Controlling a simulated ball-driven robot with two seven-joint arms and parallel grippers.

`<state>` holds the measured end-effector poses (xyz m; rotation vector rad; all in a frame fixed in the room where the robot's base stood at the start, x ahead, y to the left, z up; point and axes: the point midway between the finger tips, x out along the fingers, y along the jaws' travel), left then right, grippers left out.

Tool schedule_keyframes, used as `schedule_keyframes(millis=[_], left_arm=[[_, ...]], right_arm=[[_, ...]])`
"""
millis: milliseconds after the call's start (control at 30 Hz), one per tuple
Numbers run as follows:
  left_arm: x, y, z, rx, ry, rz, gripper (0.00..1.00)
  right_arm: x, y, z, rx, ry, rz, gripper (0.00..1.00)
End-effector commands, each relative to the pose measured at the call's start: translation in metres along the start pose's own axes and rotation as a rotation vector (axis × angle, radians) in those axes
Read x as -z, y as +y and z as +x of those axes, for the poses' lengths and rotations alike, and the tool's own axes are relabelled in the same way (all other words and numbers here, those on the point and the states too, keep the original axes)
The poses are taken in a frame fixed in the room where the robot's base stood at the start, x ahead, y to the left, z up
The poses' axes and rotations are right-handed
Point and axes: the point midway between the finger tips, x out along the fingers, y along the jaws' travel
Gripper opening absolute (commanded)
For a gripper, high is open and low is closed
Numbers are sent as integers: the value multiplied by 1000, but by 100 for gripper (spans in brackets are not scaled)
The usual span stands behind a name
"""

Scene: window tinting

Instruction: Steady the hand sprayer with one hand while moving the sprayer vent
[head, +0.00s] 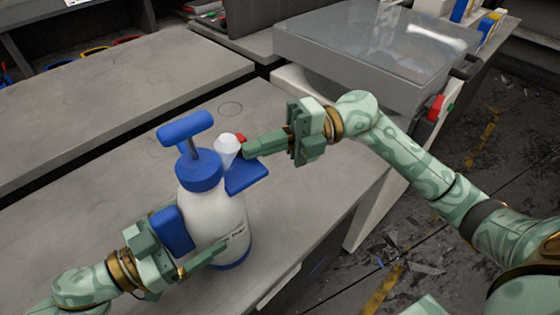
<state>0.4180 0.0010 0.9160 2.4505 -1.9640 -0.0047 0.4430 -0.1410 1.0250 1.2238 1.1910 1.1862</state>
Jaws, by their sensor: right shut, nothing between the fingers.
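The hand sprayer (215,217) stands upright on the grey worktop, with a white body, blue collar and base, and a blue T-shaped pump handle. A white faceted nozzle (227,146) and a small red part (241,139), perhaps the sprayer vent, are at its upper right. My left gripper (190,243) is at the sprayer's lower left, around its blue side grip and body; one finger lies across the front and the other is partly hidden. My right gripper (250,147) is shut and empty, its fingertips right beside the red part; I cannot tell whether they touch.
The grey worktop (115,235) is mostly clear left of the sprayer, and its front edge runs close to the right. A second grey bench (110,90) lies behind. A machine with a clear grey lid (375,50) and a red knob (437,107) stands at the back right.

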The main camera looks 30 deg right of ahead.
Motion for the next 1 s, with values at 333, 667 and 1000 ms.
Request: schedule_keyframes(millis=[333, 667, 1000], left_arm=[[1, 3, 1, -7, 3, 2, 52], [1, 2, 1, -5, 3, 1, 52], [1, 1, 1, -4, 3, 1, 52]], right_arm=[[8, 0, -3, 0, -2, 0, 0], [38, -2, -47, 5, -5, 4, 0], [38, -1, -103, 2, -1, 2, 0]])
